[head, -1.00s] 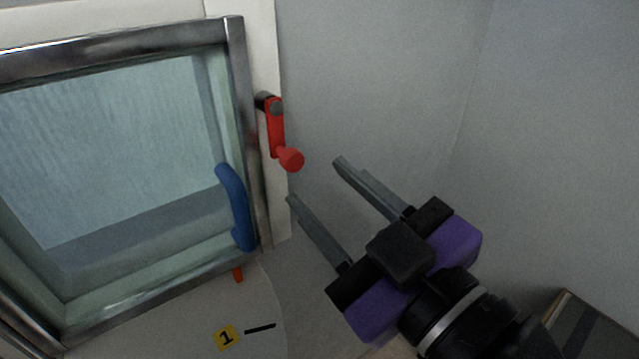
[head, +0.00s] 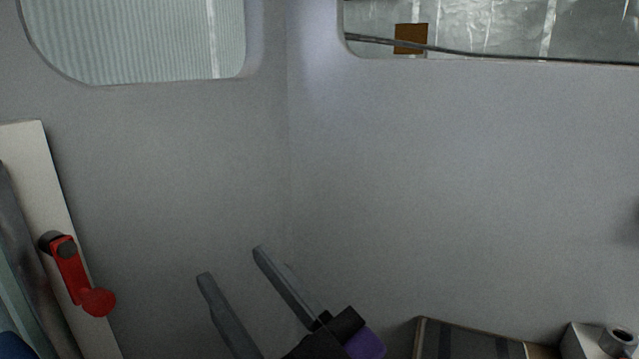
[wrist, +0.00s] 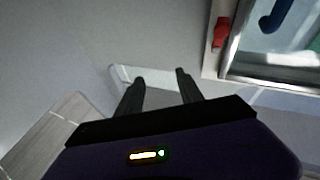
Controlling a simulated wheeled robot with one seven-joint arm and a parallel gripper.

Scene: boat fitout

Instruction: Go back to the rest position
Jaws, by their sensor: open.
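My gripper (head: 231,262) shows at the bottom middle of the head view, with its two grey fingers apart and nothing between them. In the wrist view the same open fingers (wrist: 160,78) point toward a pale wall and a light ledge. The red crank handle (head: 72,275) is on a white post at the left of the head view, with its knob hanging down. My gripper is to the right of it, clear of it. The red handle (wrist: 222,32) also shows at the top right of the wrist view. The blue handle (wrist: 275,16) is on the framed glass pane beside it.
Grey walls meet in a corner behind my gripper, with window openings (head: 140,40) above. A dark striped panel (head: 470,340) and a white block with a grey cylinder (head: 617,340) are at the lower right. The space around the fingers is free.

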